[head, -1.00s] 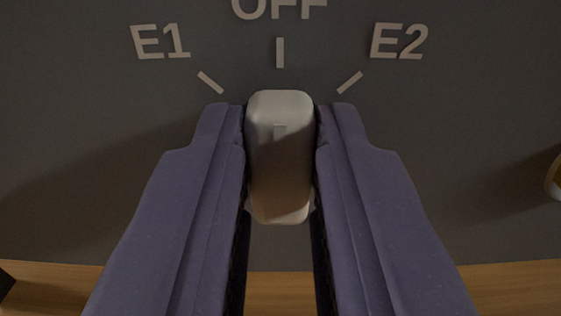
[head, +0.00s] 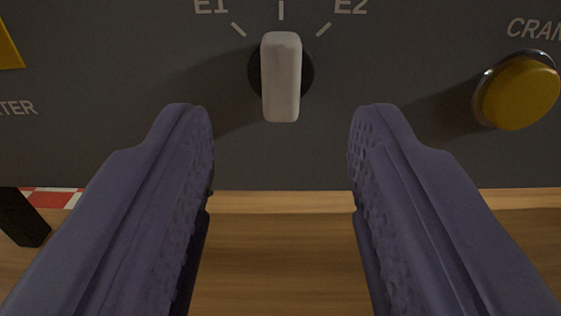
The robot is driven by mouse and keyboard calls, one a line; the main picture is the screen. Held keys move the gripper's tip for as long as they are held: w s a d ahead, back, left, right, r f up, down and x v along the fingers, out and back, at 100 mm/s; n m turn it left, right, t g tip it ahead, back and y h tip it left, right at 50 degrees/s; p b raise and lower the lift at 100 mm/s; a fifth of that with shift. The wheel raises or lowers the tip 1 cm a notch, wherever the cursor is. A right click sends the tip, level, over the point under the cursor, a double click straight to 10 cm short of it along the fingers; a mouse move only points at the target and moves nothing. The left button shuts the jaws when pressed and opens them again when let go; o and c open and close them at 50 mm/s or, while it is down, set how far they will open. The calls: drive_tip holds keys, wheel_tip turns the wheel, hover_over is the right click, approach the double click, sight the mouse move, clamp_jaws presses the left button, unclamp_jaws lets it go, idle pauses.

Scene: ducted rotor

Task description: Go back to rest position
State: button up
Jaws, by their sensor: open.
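My gripper (head: 281,125) is open in the head view, with its two purple-blue fingers wide apart and nothing between them. A pale grey selector knob (head: 281,85) on a round black base sits on the dark panel (head: 130,150), just beyond the fingertips and between them in the picture. The knob stands upright, in line with the middle tick mark above it. The labels E1 and E2 show at the top to its left and right; the label over the middle tick is out of frame.
A yellow piece (head: 8,48) shows at the left edge. Below are a wooden surface (head: 281,250), a red-and-white checked strip (head: 50,197) and a black block (head: 22,218).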

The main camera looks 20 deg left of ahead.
drive_tip(key=shift+s+d, duration=0.1)
drive_tip(key=shift+s, duration=0.4)
drive_tip(key=w+d+r+m+h, duration=0.1)
drive_tip(key=d+r, duration=0.2)
drive_tip(key=r, duration=0.7)
drive_tip(key=w+d+r+m+h+b, duration=0.1)
drive_tip(key=d+r, duration=0.3)
drive_tip(key=r, duration=0.5)
drive_tip(key=w+d+r+m+h, duration=0.1)
drive_tip(key=d+r, duration=0.2)
drive_tip(key=r, duration=0.7)
drive_tip(key=s+d+r+g+h, duration=0.1)
drive_tip(key=s+d+r, duration=0.2)
drive_tip(key=s+r, duration=0.7)
drive_tip(key=s+d+r+g+h+b, duration=0.1)
drive_tip(key=s+d+r, duration=0.3)
drive_tip(key=s+r, duration=0.7)
drive_tip(key=shift+d+r, duration=0.2)
drive_tip(key=shift+d, duration=0.1)
